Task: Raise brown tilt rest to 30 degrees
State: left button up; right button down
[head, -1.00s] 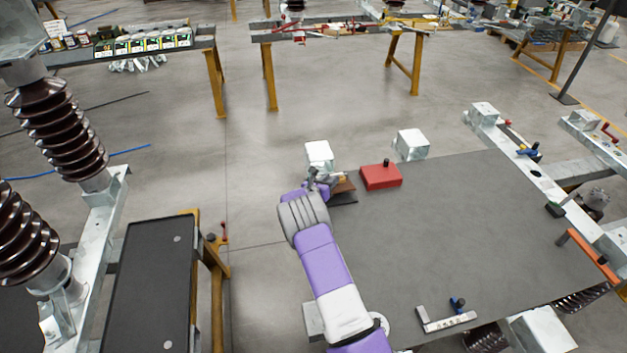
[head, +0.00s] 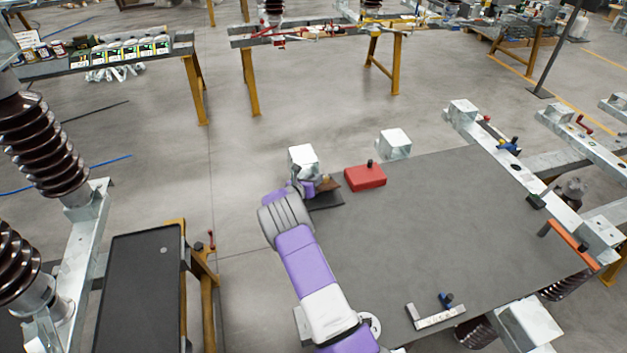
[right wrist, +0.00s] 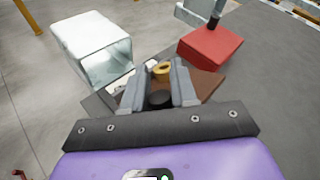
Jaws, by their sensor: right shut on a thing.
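The brown tilt rest (head: 328,184) sits on a dark base at the far left corner of the grey table. In the right wrist view its brown plate (right wrist: 207,84) shows to the right of and behind the fingers. My right gripper (right wrist: 159,92) is shut on a small dark part of the rest, between its two grey fingers. A yellow ring (right wrist: 161,69) shows just beyond the fingertips. In the head view my right gripper (head: 303,181) partly covers the rest, so its tilt angle is hard to read. My left gripper is not in view.
A red block with a black knob (head: 365,177) stands just right of the rest. Square metal tube ends (head: 303,157) rise behind the table edge. The grey table (head: 440,230) is mostly clear, with a metal square (head: 435,317) near its front.

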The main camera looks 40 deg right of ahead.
jog(key=shift+w+r, duration=0.15)
jog(key=shift+r, duration=0.05)
jog(key=c, duration=1.3)
grip_release()
jog(key=o, duration=0.3)
jog(key=shift+w+f, duration=0.1)
jog(key=shift+f, duration=0.05)
jog(key=p+v, duration=0.1)
jog(key=v, duration=0.6)
jog(key=shift+a, duration=0.25)
